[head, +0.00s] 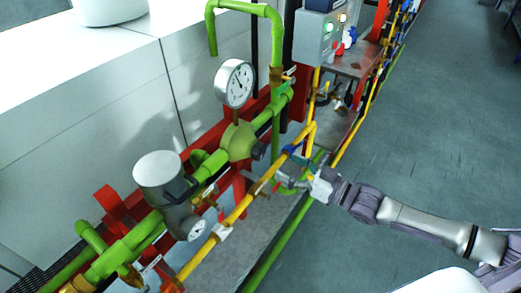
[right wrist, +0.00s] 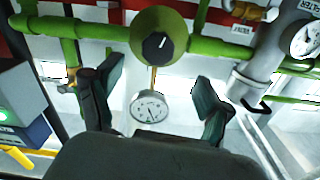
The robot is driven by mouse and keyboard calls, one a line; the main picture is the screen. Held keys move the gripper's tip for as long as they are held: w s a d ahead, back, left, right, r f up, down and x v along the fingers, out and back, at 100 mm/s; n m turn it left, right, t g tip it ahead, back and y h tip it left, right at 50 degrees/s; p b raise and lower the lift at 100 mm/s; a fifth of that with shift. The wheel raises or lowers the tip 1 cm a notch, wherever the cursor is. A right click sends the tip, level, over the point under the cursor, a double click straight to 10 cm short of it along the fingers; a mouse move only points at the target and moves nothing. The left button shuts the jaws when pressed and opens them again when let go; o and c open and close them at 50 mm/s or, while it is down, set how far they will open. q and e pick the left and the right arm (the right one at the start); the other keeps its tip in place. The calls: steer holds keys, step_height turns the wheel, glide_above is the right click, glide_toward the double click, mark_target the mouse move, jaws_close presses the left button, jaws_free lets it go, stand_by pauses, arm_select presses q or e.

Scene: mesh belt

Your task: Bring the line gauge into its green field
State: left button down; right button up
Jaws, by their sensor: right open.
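The line gauge (head: 235,83), a round white dial with a dark needle, stands upright above the green regulator body (head: 238,141). In the right wrist view the gauge (right wrist: 151,113) appears below the green body, which carries a round black knob (right wrist: 158,45) with a pale mark. The dial is too small to make out a green field or the reading. My right gripper (head: 281,179) is beside the yellow pipe, in front of the regulator. In its wrist view the gripper (right wrist: 157,78) is open, with the knob beyond its fingers and apart from them. My left gripper is not in view.
A yellow pipe (head: 240,207) runs in front of the green line. A grey filter unit (head: 160,179) with a smaller gauge (head: 198,229) stands at lower left. A grey control box (head: 318,35) is at the top. Floor at right is clear.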

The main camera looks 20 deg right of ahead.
mark_target(262, 153)
steer(key=p+x, duration=0.1)
steer(key=x, duration=0.7)
steer(key=shift+w, duration=0.2)
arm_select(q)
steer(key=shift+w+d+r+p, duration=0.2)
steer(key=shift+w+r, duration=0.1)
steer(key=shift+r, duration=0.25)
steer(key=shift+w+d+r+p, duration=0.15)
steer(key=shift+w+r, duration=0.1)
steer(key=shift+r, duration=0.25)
arm_select(e)
steer(key=shift+w+a+f, duration=0.1)
steer(key=shift+w+a, duration=0.2)
steer(key=shift+w, duration=0.2)
steer(key=c, duration=1.2)
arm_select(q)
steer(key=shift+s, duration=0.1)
arm_select(e)
steer(key=shift+o, duration=0.2)
